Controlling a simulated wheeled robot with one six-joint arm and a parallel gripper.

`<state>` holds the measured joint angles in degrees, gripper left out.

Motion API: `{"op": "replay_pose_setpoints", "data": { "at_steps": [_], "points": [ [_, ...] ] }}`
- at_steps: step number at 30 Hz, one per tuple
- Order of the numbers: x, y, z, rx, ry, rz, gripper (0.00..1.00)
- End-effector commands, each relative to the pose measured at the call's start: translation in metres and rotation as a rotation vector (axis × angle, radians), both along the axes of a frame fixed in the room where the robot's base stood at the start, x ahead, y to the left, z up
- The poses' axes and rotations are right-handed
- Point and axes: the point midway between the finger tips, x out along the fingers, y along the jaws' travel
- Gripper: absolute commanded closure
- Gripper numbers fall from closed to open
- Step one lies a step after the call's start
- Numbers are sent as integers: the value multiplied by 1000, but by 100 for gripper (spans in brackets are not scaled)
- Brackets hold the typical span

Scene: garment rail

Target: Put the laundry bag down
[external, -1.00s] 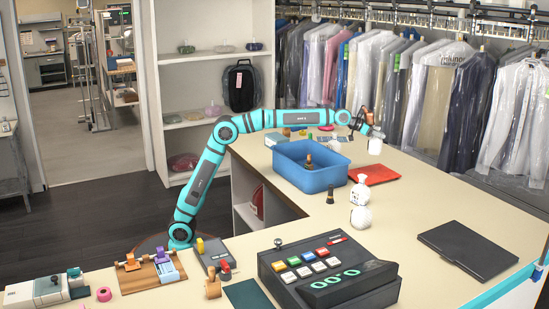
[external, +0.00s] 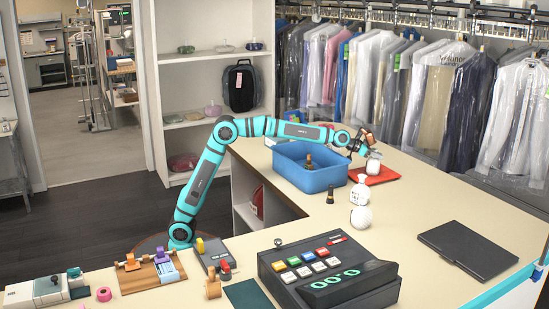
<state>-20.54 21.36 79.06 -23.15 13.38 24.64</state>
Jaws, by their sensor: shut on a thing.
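My gripper (external: 366,147) is at the right end of my arm and is shut on a small white laundry bag (external: 373,164). The bag hangs just under the fingers, in front of the red flat mat (external: 387,176) in the picture. I cannot tell whether its bottom touches the mat. Two other white, rounded items, an upper one (external: 361,191) and a lower one (external: 361,218), stand on the counter nearer the camera.
A blue tub (external: 310,180) with a small bottle inside stands left of the mat. A dark small bottle (external: 330,195) is beside it. A black flat case (external: 467,250) and a cash register (external: 330,275) are nearer. The counter between the white items and the case is clear.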

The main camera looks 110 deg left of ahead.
Motion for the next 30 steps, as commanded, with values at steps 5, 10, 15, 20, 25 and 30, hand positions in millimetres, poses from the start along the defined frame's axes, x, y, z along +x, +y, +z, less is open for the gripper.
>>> {"op": "replay_pose_setpoints", "data": {
  "at_steps": [5, 10, 15, 20, 25, 30],
  "points": [
    [0, 0, 1, 1, -2, 0, 100],
    [0, 0, -2, 1, -2, 0, 100],
    [0, 0, -2, 1, -1, 0, 58],
    [0, 0, -2, 1, -1, 0, 58],
    [-1, 0, 2, 1, -2, 0, 58],
    [-15, -4, 8, 1, -2, 0, 58]
  ]
}}
